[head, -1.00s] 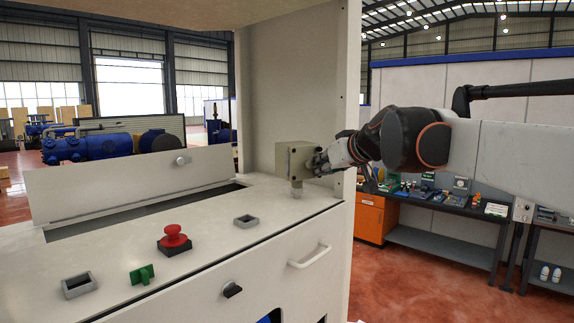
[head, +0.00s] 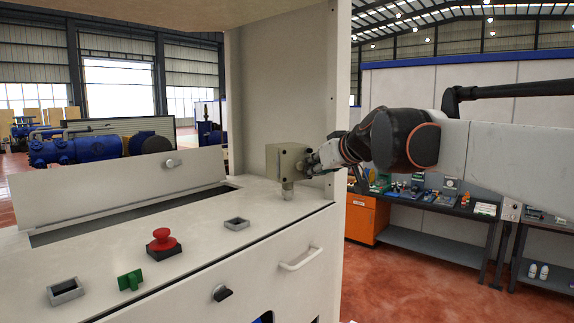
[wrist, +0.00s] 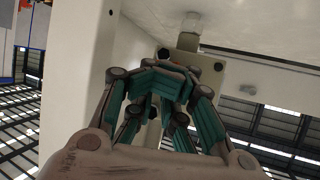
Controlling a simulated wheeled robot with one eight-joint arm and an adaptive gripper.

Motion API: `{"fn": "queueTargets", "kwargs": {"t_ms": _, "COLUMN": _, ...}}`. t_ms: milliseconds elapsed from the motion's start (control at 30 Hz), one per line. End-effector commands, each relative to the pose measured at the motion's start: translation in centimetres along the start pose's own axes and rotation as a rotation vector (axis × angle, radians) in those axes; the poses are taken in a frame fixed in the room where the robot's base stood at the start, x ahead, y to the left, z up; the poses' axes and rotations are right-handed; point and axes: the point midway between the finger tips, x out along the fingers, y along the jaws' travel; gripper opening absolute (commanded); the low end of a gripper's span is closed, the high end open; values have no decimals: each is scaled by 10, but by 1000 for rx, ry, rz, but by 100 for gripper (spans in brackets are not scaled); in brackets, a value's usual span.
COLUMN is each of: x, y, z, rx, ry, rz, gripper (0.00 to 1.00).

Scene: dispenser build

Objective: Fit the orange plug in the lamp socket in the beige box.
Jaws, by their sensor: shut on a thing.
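The beige box (head: 286,163) stands upright on a short pale stem on the white machine's top, near the right post. In the wrist view my gripper's teal-padded fingers (wrist: 160,88) are closed together in front of the box. What they hold is hidden between them.
The white machine top (head: 200,215) carries a red button (head: 162,240), a green knob (head: 130,280) and small grey square frames. A white post (head: 340,90) stands close behind my gripper. A bench (head: 425,198) with tools is at the right.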

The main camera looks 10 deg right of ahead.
Motion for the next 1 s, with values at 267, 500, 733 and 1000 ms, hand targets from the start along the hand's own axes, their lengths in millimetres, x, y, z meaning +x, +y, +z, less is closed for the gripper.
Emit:
{"fn": "queueTargets", "kwargs": {"t_ms": 267, "x": 4, "y": -2, "z": -5, "rx": 3, "ry": 10, "rz": 5, "gripper": 0}}
{"fn": "queueTargets", "kwargs": {"t_ms": 500, "x": 4, "y": -5, "z": -4, "rx": 2, "ry": 9, "rz": 5, "gripper": 0}}
{"fn": "queueTargets", "kwargs": {"t_ms": 733, "x": 4, "y": -9, "z": -3, "rx": 2, "ry": 9, "rz": 5, "gripper": 0}}
{"fn": "queueTargets", "kwargs": {"t_ms": 1000, "x": 5, "y": -13, "z": -3, "rx": 0, "ry": 9, "rz": 5, "gripper": 0}}
